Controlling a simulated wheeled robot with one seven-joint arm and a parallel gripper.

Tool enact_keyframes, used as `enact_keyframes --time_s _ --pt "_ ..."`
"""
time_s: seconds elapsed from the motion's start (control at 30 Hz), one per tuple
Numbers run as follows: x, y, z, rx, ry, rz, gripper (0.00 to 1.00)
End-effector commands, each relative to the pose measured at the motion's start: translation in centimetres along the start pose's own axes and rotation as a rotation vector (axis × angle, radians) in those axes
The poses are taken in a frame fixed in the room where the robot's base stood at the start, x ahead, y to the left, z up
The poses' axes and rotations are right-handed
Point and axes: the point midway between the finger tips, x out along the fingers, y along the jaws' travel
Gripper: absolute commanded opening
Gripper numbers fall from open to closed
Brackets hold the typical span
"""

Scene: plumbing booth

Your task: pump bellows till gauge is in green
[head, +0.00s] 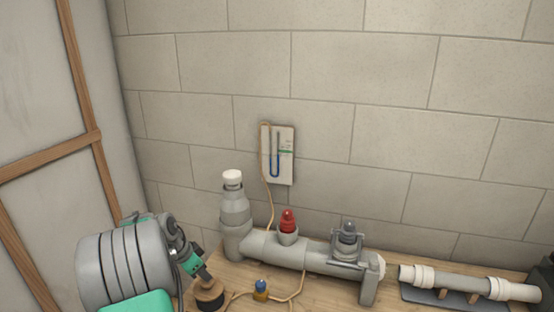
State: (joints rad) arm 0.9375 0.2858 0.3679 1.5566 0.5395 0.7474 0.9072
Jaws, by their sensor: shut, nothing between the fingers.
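The gauge (284,172) is a white panel on the block wall with a U-shaped tube holding blue liquid. A small green mark shows on its right part, near the upper end of the blue; the exact level is too small to read. The bellows (209,299) is a small round dark piece with a wooden top on the bench, partly hidden by my gripper. My gripper (203,278) is shut and empty, pointing down at the bellows' top. I cannot tell whether it touches or presses it. A thin tan tube (268,200) runs down from the gauge.
Grey pipework (280,250) with a white-capped upright, a red cap (288,221) and a dark fitting (348,233) stands right of the bellows. A small blue-topped brass valve (261,290) sits in front. Another pipe (460,283) lies at the right on a dark tray.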

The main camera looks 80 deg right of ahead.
Motion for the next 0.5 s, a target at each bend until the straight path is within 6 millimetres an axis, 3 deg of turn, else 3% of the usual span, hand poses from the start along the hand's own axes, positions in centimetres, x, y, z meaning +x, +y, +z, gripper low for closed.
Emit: enact_keyframes --time_s 0.3,0.5 --pt "1.8 0.0 0.8 -0.001 -0.001 0.001 0.0" --pt "0.8 0.0 0.4 -0.001 -0.001 0.001 0.0"
